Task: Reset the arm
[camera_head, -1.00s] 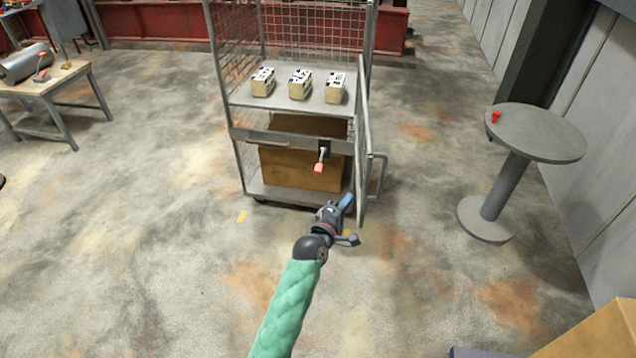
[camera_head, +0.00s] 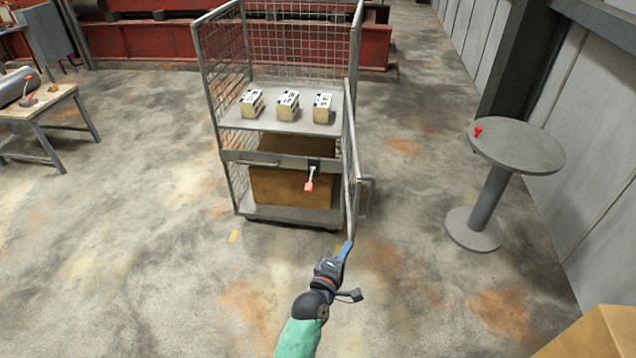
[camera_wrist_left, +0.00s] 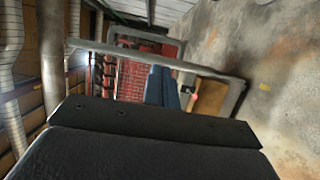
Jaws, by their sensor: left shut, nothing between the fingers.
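My left arm comes in from the bottom of the head view, and its left gripper (camera_head: 346,248) is shut and empty. Its blue fingers point up toward the lower front of the wire cage trolley (camera_head: 283,218), near the open door (camera_head: 350,180). I cannot tell whether the fingers touch the door. In the left wrist view the shut fingers (camera_wrist_left: 162,88) show in front of a grey door frame. My right gripper does not show.
Several white-and-black labelled boxes (camera_head: 288,104) stand on the trolley's shelf, with a cardboard box (camera_head: 290,185) below. A red-tipped handle (camera_head: 309,184) hangs at the front. A round table (camera_head: 515,150) stands right, a workbench (camera_head: 40,106) left.

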